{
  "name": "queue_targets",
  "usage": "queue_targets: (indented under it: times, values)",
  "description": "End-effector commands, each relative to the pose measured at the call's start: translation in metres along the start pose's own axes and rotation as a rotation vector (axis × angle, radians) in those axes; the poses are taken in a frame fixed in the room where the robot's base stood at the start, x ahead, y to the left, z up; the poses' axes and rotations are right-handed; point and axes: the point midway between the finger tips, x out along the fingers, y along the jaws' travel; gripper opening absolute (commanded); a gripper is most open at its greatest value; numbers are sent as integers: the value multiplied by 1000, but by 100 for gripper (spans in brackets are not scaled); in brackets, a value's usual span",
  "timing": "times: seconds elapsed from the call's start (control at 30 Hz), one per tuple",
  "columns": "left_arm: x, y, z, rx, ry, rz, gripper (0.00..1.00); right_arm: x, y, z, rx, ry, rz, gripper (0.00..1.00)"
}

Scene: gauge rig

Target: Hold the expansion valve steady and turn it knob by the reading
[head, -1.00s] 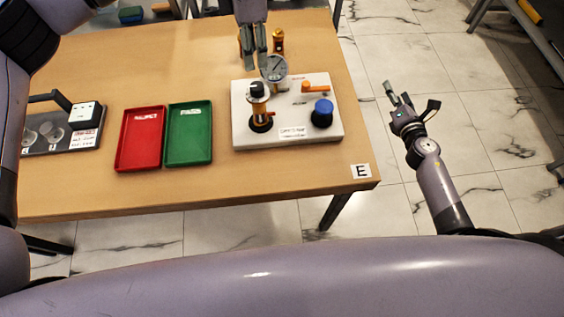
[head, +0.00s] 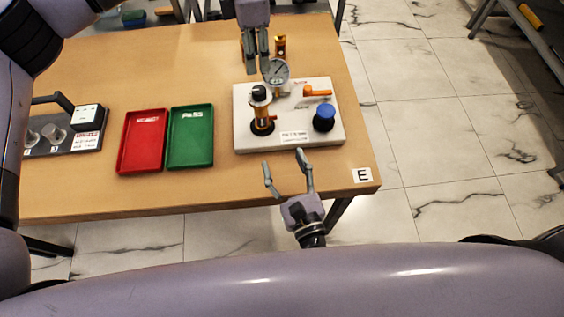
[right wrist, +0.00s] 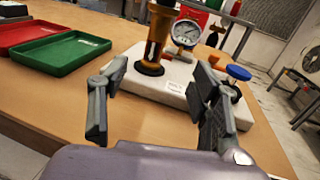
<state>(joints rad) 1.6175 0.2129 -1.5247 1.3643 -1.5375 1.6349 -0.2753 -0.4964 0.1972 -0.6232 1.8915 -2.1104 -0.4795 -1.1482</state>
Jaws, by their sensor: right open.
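The valve (head: 262,113), an upright orange-brass column with a black knob (head: 259,92) on top, stands on a pale board. A round dial gauge (head: 276,71) is just behind it; its reading is too small to tell. My left gripper (head: 257,72) points down behind the valve, left of the gauge, apart from the knob; whether its close-set fingers hold anything is unclear. My right gripper (head: 285,160) is open and empty at the table's front edge, before the board. In the right wrist view the valve (right wrist: 157,38) stands ahead between its fingers, its top cut off.
The board (head: 245,140) also carries a blue knob (head: 324,114) and an orange lever (head: 317,92). A red tray (head: 124,160) and a green tray (head: 174,154) lie to the left, with a dark panel (head: 60,148) beyond. A brass fitting (head: 280,45) stands behind the gauge.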

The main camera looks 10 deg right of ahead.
Motion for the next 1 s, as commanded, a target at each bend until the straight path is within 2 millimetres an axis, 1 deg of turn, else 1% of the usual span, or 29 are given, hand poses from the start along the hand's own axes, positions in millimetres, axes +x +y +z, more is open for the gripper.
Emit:
queue_targets:
  times: [0.1,0.17,0.23,0.8,1.0]
  values:
    - [0,0,0,0,0,0,33,1,6,-1,17,4,-3,57]
    - [0,0,0,0,0,0,33,6,6,-1,19,4,-4,57]
    - [0,0,0,0,0,0,33,16,6,-1,19,3,-4,57]
    - [0,0,0,0,0,0,33,129,5,-2,18,4,-2,57]
    - [0,0,0,0,0,0,33,157,5,-2,17,5,-2,57]
